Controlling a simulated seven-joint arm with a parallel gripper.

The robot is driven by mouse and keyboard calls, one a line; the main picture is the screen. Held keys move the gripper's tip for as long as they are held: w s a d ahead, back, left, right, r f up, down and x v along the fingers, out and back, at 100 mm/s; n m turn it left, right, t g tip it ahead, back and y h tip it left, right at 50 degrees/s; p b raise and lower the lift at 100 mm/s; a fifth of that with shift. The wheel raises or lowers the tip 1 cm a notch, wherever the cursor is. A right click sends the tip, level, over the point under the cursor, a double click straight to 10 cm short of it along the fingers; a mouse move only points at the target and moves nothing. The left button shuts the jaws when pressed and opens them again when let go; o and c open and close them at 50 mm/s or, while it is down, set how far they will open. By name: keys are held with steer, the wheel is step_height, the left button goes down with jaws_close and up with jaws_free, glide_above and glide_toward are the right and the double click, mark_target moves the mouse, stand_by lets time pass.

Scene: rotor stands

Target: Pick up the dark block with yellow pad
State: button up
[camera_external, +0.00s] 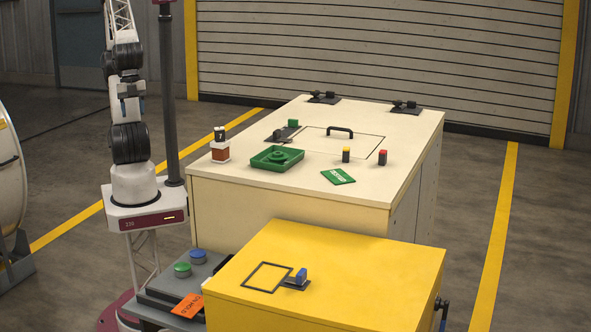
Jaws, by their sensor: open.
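The dark block with yellow pad (346,155) stands upright on the pale top of the large cabinet (230,195), right of the middle. It is small, and its yellow and dark parts both show. My arm rises at the left of the picture and leaves through the top edge.
A red and dark block (383,158) stands right of it. A green card (338,177) lies in front, a green tray (276,158) to the left. A dark handle (340,130) rises behind. A yellow box (340,275) stands in front of the cabinet.

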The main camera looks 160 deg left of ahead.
steer(key=w+a+r+n+h, duration=0.1)
steer(key=w+a+n+h, duration=0.4)
steer(key=w+a+n, duration=1.1)
steer(key=n+t+h, duration=0.3)
steer(key=n+t, duration=0.1)
steer(key=n, duration=0.4)
glide_above(347, 148)
steer(key=w+d, duration=0.1)
steer(key=d, duration=1.6)
step_height(347, 148, down, 6)
steer(key=f, duration=0.1)
steer(key=s+a+f+n+t, duration=0.1)
steer(key=a+f+n, duration=0.1)
steer(key=a, duration=0.4)
steer(key=s+a+f+n+t, duration=0.2)
steer(key=a, duration=0.5)
steer(key=s+a+f+n+t+y, duration=0.1)
steer(key=s+a+f+t, duration=0.1)
steer(key=a, duration=0.5)
steer(key=shift+s+f+n, duration=0.1)
steer(key=shift+f+n, duration=0.05)
steer(key=shift+n, duration=0.25)
steer(key=shift+d, duration=0.1)
steer(key=shift+x, duration=1.3)
